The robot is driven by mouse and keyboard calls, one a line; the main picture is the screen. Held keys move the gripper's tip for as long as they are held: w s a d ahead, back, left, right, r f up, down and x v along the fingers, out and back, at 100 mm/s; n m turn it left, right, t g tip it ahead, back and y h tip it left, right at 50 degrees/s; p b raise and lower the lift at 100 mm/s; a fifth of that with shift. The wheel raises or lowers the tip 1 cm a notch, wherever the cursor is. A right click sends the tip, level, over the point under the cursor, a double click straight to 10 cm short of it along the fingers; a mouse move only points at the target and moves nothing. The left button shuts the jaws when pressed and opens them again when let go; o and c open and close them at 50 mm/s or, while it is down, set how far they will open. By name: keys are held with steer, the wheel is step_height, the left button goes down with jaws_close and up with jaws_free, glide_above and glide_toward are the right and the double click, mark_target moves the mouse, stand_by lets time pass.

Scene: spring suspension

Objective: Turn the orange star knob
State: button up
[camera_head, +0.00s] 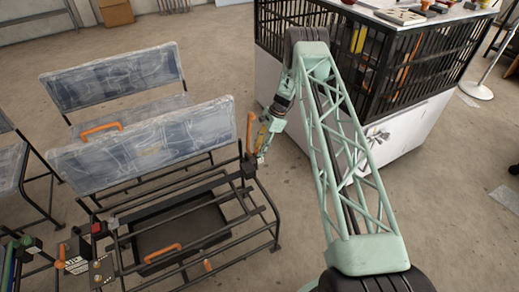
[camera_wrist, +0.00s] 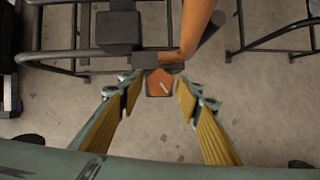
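The orange star knob (camera_wrist: 160,83) shows in the wrist view, with a pale mark on its face, at the end of a dark block on the metal frame. My gripper (camera_wrist: 158,95) is open, with its yellow-padded fingers on the left and right of the knob and a gap on each side. I cannot tell how far the fingertips are from it in depth. In the head view, my gripper (camera_head: 264,141) is at the right end of the bench frame, beside an upright orange lever (camera_head: 250,131). The knob is not clear there.
The orange lever rises close behind the knob in the wrist view (camera_wrist: 195,28). The bench frame (camera_head: 262,207) has dark bars and grey-blue backrests (camera_head: 150,145). A black slatted cabinet (camera_head: 425,75) stands at the back right. Open concrete floor lies between them.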

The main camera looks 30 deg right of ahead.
steer(key=shift+o, duration=0.7)
steer(key=v, duration=1.2)
steer(key=shift+r, duration=0.1)
stand_by(0.3)
